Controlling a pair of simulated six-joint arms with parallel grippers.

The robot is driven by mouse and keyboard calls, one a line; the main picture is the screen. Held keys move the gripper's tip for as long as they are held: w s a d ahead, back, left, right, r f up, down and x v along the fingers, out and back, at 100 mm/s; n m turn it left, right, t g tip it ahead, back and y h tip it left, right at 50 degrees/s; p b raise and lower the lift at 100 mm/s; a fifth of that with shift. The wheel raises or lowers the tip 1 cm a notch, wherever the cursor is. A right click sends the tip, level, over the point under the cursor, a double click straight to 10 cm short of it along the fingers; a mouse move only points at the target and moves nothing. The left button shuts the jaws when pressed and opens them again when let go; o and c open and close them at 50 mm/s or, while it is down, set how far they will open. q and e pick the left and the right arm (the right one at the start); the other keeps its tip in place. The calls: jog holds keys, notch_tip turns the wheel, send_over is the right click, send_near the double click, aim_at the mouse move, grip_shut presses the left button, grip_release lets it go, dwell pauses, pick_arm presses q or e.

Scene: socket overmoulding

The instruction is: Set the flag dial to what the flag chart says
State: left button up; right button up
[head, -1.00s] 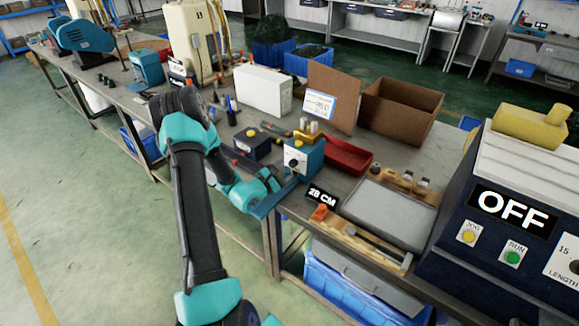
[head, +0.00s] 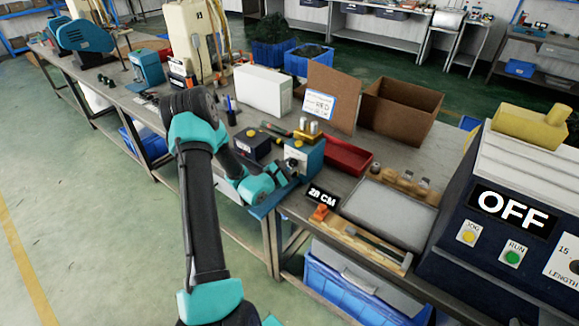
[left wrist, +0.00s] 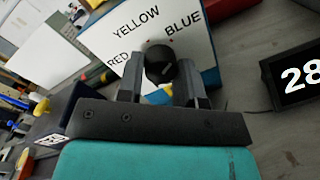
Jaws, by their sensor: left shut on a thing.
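The flag dial is a black knob (left wrist: 160,65) on the white face (left wrist: 122,60) of a blue box (head: 311,158). In the left wrist view the face reads RED at left, YELLOW above and BLUE at right. My left gripper (head: 291,170) is at the box's front; in the left wrist view its fingers (left wrist: 160,85) are shut on the knob, one on each side. Which word the knob points to I cannot tell. The flag chart (head: 318,104) is a white card on the brown board behind the box; its large word looks like RED. My right gripper is out of view.
A red tray (head: 348,157) is right of the box, and a dark box with a yellow button (head: 255,145) is left. A 28 CM sign (head: 317,195) stands in front, right of the gripper. A large OFF machine (head: 505,210) fills the right.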

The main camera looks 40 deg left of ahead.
pick_arm(q)
jog(key=shift+c, duration=1.3)
jog(key=shift+n, duration=0.4)
jog(key=n, duration=0.8)
jog(key=shift+f+t+y, duration=0.1)
jog(key=shift+t+y, duration=0.2)
jog(key=shift+t, duration=0.1)
jog(key=n, duration=0.4)
jog(key=n+y, duration=0.1)
jog(key=n, duration=0.6)
jog(key=shift+d, duration=0.1)
jog(key=n+y, duration=0.1)
jog(key=n, duration=0.4)
jog(key=shift+n, duration=0.4)
